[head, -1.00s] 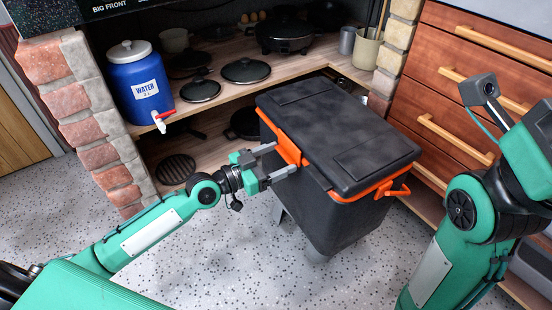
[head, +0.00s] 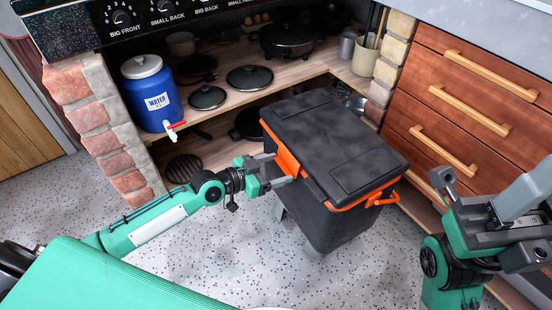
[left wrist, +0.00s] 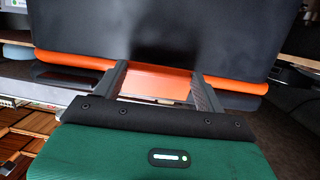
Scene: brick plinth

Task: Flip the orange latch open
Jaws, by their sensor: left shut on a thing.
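The orange latch (head: 286,155) is on the left-facing side of a black box (head: 338,130) with an orange rim, standing on the floor. My left gripper (head: 283,168) reaches it from the left and is shut on the latch. In the left wrist view, its two fingers (left wrist: 160,73) stand at either side of the latch (left wrist: 158,84), below the dark lid edge (left wrist: 190,35). The lid lies closed on the box. My right arm is at the right edge of the head view, apart from the box; its finger state is unclear.
A wooden shelf (head: 215,125) behind the box holds pans and a blue water jug (head: 154,95). Wooden drawers (head: 470,90) stand at the right, a brick pillar (head: 105,135) at the left. Speckled floor (head: 225,255) is clear in front.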

